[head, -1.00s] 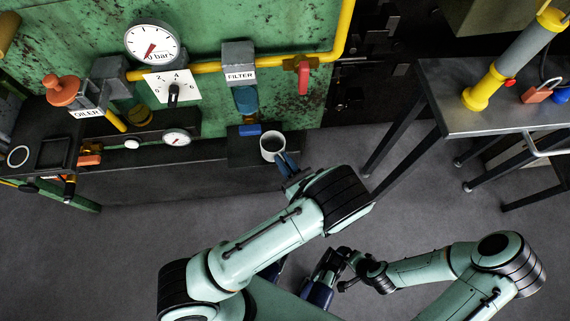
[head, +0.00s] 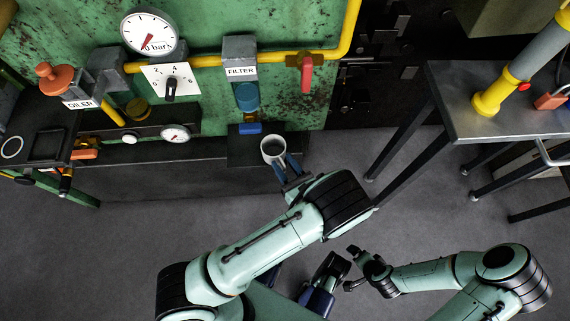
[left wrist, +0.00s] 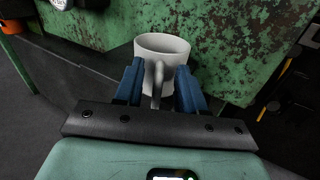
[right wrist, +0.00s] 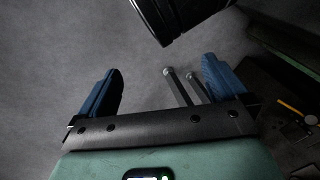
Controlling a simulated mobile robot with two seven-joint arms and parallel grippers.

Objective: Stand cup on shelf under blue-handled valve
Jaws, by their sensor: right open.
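The white cup (head: 273,150) is upright at the right end of the dark shelf (head: 240,152), to the lower right of the blue valve handle (head: 249,128). Whether its base touches the shelf is hidden. My left gripper (head: 288,168) has its blue fingers parted on either side of the cup's handle, with gaps beside it. The left wrist view shows the cup (left wrist: 160,48) and the left fingers (left wrist: 158,83) around its handle. My right gripper (right wrist: 163,85) is open and empty over the floor, away from the shelf.
A filter (head: 240,52) on a yellow pipe hangs above the valve, and a red-handled valve (head: 306,70) is to its right. Gauges and an oiler (head: 80,102) are at left. A metal table (head: 480,115) stands at right. Open grey floor lies between.

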